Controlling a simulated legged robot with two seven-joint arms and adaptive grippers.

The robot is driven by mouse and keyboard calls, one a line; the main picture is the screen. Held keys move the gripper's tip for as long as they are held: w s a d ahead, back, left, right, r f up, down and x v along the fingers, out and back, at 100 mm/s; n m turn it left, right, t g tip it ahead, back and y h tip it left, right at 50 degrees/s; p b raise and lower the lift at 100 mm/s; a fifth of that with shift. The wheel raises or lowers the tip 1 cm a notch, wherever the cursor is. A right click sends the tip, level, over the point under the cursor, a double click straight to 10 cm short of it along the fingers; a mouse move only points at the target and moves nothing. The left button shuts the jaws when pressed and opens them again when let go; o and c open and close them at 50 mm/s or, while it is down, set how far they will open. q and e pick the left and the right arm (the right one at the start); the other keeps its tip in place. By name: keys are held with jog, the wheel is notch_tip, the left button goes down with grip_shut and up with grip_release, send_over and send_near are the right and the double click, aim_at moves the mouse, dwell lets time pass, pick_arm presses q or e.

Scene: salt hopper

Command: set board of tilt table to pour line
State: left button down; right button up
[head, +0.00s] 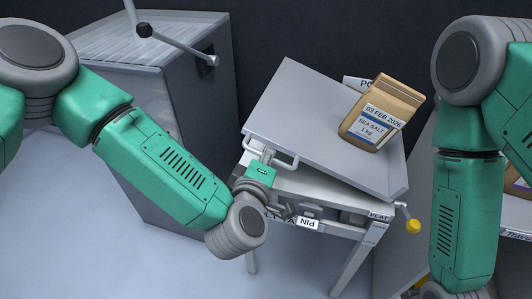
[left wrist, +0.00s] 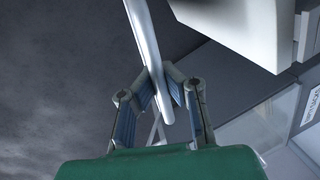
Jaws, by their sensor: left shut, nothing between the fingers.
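The tilt table's grey board (head: 300,105) sits tilted over its white frame (head: 300,190). A paper bag of sea salt (head: 370,115) stands on the board toward its right side. A pale bar handle (head: 284,161) is on the board's near left edge. My left gripper (head: 267,155) is at this handle, its fingers shut. In the left wrist view, a pale bar (left wrist: 150,50) runs down to the left gripper's fingertips (left wrist: 165,75), seemingly touching or overlapping them. My right gripper is out of view. The pour line itself cannot be made out.
A PIN label (head: 308,223), a FLAT label (head: 380,216) and a yellow knob (head: 412,226) are on the table's near side. A partly hidden label (head: 354,82) shows behind the board. A large grey cabinet (head: 185,110) with a lever stands at left. Pale floor is open at front left.

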pick_arm(q)
jog(key=shift+a+r, duration=0.15)
jog(key=c, duration=1.8)
grip_release()
jog(key=shift+o, duration=1)
jog(key=shift+s+a+r, duration=0.1)
jog(key=shift+a, duration=0.25)
jog(key=shift+s, duration=0.2)
jog(key=v, duration=1.1)
jog(key=shift+s, duration=0.25)
